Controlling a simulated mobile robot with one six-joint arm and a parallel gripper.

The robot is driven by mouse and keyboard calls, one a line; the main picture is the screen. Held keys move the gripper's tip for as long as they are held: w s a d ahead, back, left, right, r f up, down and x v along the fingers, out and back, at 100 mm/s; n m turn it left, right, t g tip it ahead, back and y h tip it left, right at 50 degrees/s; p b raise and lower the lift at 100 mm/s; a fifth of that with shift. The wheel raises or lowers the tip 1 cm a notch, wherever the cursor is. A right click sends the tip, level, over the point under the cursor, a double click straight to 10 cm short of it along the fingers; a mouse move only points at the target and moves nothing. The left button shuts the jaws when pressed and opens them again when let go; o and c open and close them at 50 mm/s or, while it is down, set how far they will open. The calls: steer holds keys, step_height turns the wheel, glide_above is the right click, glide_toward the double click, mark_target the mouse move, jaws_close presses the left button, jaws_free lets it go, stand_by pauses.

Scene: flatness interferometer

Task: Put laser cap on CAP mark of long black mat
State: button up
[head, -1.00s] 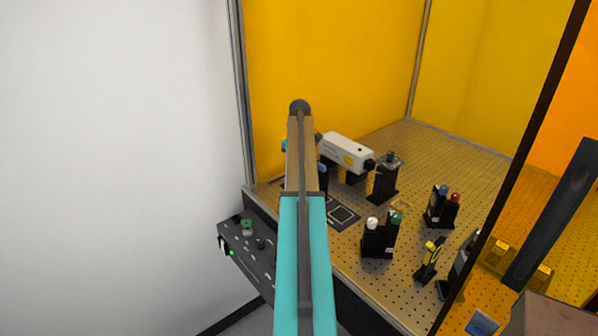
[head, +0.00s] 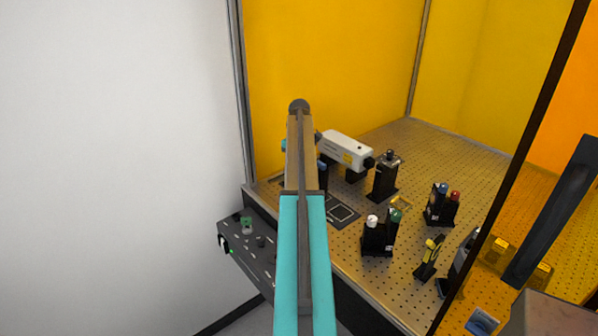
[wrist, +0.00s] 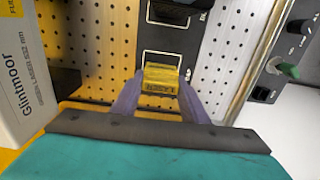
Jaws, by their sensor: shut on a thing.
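In the wrist view, my gripper (wrist: 163,82) has its two purple fingers shut on a small yellow block with dark markings, which I take to be the laser cap (wrist: 160,76). The long black mat (wrist: 184,38) lies beneath it, with white outlined rectangles. The held cap overlaps the lower outline, and I cannot tell whether it touches the mat. No CAP lettering is readable. In the head view, part of the mat (head: 343,222) shows right of my arm, which hides the gripper and cap.
The white laser head (head: 345,150) stands behind the mat; its labelled side fills the wrist view's left (wrist: 22,75). Black optic mounts (head: 378,238) stand right of the mat. A control box (head: 250,250) with knobs is at the front left. Perforated board lies open toward the back right.

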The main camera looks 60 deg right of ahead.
steer(key=shift+f, duration=0.2)
stand_by(0.3)
steer(key=o, duration=0.9)
steer(key=shift+r, duration=0.1)
steer(key=shift+r+p, duration=1.8)
steer(key=shift+r, duration=1.6)
